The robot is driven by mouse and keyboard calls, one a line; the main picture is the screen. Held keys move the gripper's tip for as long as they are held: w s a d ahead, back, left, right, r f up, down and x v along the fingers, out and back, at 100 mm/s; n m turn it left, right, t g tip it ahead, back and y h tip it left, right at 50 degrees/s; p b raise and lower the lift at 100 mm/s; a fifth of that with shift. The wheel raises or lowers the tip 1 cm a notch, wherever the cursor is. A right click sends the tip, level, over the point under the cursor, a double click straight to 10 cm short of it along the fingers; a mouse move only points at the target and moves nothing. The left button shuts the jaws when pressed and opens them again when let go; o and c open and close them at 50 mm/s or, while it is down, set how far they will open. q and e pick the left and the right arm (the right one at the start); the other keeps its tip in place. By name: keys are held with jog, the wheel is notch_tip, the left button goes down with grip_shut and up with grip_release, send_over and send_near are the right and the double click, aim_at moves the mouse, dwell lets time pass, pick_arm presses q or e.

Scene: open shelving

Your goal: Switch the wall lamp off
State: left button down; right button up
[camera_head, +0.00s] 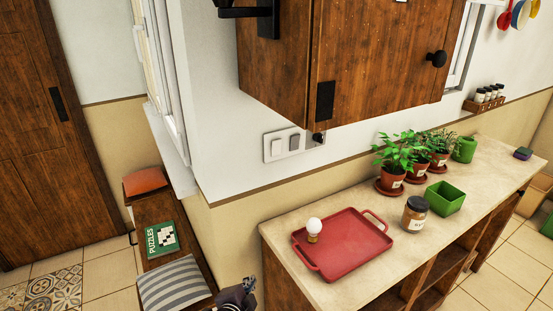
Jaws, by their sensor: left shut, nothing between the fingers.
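A light switch plate (290,144) is on the white wall, just below the wooden wall cabinet. It has a white rocker, a grey rocker and a plate with a small dark round piece at its right end. Whether a rocker is pressed is too small to tell. My right gripper is not in view.
The wall cabinet (280,55) overhangs the switch plate. A bench with cushions (172,284) stands left.

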pick_arm(q)
jog(key=d+r+m+t+h+b, duration=0.1)
jog(key=d+r+m+t, duration=0.2)
jog(key=r, duration=1.4)
jog(key=d+r+m+t+h+b, duration=0.1)
jog(key=d+r+m+t, duration=0.2)
jog(key=r, duration=1.5)
jog(key=shift+w+d+m+t+h+b, duration=0.3)
jog(key=shift+d+m+h+b, duration=0.1)
jog(key=shift+d+m, duration=0.15)
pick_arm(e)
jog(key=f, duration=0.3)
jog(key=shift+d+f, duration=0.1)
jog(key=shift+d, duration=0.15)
pick_arm(q)
jog(key=shift+w+r, duration=0.1)
jog(key=p, duration=0.2)
send_near(281, 143)
jog(key=w+d, duration=0.3)
jog(key=w, duration=0.1)
jog(key=w+a+p, duration=0.1)
jog(key=shift+w+a+r, duration=0.2)
jog(key=shift+w+a, duration=0.05)
jog(key=shift+a, duration=0.1)
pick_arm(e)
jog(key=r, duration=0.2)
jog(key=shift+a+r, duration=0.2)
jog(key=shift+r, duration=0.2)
